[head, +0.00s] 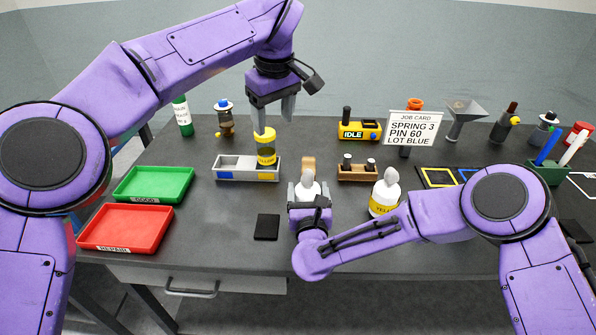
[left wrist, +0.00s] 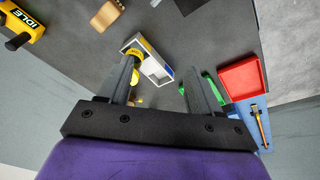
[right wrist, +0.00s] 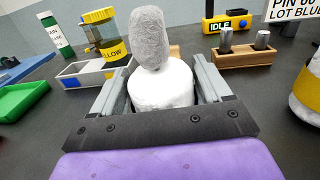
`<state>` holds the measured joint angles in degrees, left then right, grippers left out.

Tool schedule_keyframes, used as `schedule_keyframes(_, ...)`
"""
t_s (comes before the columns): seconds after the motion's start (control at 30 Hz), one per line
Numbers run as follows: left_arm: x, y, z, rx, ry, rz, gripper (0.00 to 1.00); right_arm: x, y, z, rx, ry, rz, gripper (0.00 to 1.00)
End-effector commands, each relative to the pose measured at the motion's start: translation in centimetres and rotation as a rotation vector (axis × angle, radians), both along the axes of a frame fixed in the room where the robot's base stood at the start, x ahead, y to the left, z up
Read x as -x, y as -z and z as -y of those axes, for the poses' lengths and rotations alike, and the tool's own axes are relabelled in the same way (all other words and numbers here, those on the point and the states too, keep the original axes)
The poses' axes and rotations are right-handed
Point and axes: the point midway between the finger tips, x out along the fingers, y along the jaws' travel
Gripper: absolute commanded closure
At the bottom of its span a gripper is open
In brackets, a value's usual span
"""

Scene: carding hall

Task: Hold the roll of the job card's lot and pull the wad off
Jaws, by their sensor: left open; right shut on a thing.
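A white roll (right wrist: 162,88) with a grey fluffy wad (right wrist: 148,38) on top stands upright between the fingers of my right gripper (right wrist: 165,100), which is shut on it. This roll also shows in the head view (head: 313,193); its label is hidden. A second white roll (head: 384,208) with a yellow label and a grey wad (head: 387,180) stands to the right, apart from the gripper. The job card (head: 411,127) reads SPRING 3, PIN 60, LOT BLUE. My left gripper (head: 274,117) is open and empty, above and behind the held roll, near the yellow-topped jar.
A yellow-labelled jar (head: 266,149) stands in a grey two-part tray (head: 222,173). Green (head: 151,184) and red (head: 126,229) trays lie at left. A wooden block with pegs (head: 358,173) stands between the rolls, behind them. A yellow IDLE device (head: 369,131) is at the back. A dark pad (head: 267,227) lies left of my right gripper.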

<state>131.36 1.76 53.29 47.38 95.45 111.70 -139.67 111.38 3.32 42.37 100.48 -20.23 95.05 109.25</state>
Motion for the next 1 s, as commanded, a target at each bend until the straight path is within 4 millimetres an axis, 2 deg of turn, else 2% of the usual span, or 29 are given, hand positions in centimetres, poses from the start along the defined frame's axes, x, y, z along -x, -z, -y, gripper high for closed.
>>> schedule_keyframes(0.1, 0.4, -0.5, -2.5, -0.102, 0.122, 0.111, 0.36, 0.2, 0.4, -0.1, 0.003, -0.003, -0.007, 0.78)
schedule_keyframes(0.27, 1.4, 0.6, -3.5, -0.220, 0.372, 0.284, 0.36, 0.2, 0.4, -0.1, 0.003, -0.003, -0.007, 0.78)
schedule_keyframes(0.37, 2.8, 2.4, -2.3, -0.259, 0.568, 0.385, 0.36, 0.2, 0.4, -0.1, 0.004, -0.003, -0.008, 0.78)
schedule_keyframes(0.5, 5.8, 6.2, 1.1, -0.248, 0.849, 0.487, 0.36, 0.2, 0.4, -0.1, 0.004, -0.003, -0.008, 0.78)
schedule_keyframes(0.6, 7.3, 7.8, 3.5, -0.221, 0.983, 0.541, 0.36, 0.2, 0.4, -0.1, 0.004, -0.004, -0.008, 0.78)
schedule_keyframes(0.77, 6.9, 7.6, 5.0, -0.188, 1.025, 0.600, 0.36, 0.2, 0.5, -0.1, 0.004, -0.004, -0.009, 0.78)
schedule_keyframes(0.87, 6.0, 8.5, 5.3, -0.185, 1.020, 0.597, 0.36, 0.2, 0.5, -0.1, 0.004, -0.003, -0.009, 0.78)
schedule_keyframes(1.0, 4.0, 10.7, 6.0, -0.185, 1.020, 0.595, 0.36, 0.2, 0.5, -0.1, 0.004, -0.004, -0.009, 0.78)
